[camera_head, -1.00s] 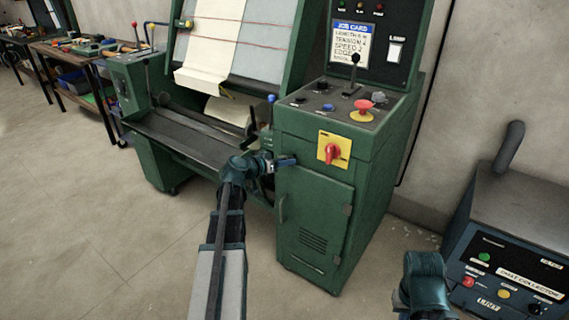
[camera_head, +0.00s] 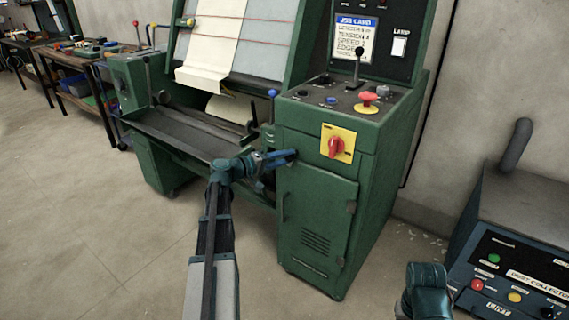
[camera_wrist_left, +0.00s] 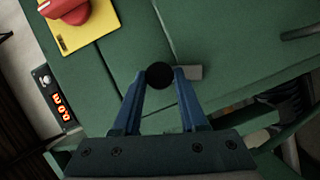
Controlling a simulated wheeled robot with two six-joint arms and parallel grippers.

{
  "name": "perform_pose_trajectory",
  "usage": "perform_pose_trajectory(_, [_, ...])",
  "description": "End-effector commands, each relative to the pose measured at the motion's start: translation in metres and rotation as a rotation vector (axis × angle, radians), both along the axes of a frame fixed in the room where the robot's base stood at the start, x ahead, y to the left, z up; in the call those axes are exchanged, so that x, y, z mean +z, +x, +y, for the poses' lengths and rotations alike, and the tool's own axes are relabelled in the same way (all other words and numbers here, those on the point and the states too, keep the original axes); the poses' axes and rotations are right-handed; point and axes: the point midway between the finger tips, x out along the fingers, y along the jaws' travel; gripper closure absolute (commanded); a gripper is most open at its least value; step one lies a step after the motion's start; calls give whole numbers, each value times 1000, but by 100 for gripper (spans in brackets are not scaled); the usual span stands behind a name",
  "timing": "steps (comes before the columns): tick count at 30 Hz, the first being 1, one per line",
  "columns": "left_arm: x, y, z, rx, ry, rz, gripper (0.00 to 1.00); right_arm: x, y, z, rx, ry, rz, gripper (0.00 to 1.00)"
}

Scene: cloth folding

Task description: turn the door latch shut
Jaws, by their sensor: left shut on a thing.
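The green cabinet door (camera_head: 318,222) is at the lower front of the machine and looks flush with its frame. My left gripper (camera_head: 290,156) is at the door's upper left corner. In the left wrist view, the blue fingers of my left gripper (camera_wrist_left: 160,80) are shut on a dark round latch knob (camera_wrist_left: 159,74). A short grey latch tab (camera_wrist_left: 189,72) sticks out to the right behind the knob. In the head view the fingers hide the latch. Part of my right arm shows at the bottom right; its fingertips are out of view.
A red rotary switch (camera_head: 337,147) on a yellow plate is just above the door. A vertical door handle (camera_head: 284,207) is below my left gripper. The machine's tray (camera_head: 180,132) lies to the left. A dust collector (camera_head: 520,250) stands at the right. Floor in front is clear.

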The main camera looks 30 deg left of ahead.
Motion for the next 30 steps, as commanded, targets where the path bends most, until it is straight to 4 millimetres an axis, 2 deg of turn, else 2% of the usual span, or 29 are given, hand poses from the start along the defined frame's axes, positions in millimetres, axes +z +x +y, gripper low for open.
perform_pose_trajectory(3, [-6, -1, 0, -1, -88, 9, 100, -12, 0, 0, 1, -2, -1, 100])
perform_pose_trajectory(15, [-5, -1, 0, -1, -292, 27, 100, -29, 0, -1, 1, -5, -2, 100])
perform_pose_trajectory(30, [-4, -1, 0, 0, -340, 31, 100, -31, 1, -1, 2, -6, -2, 100])
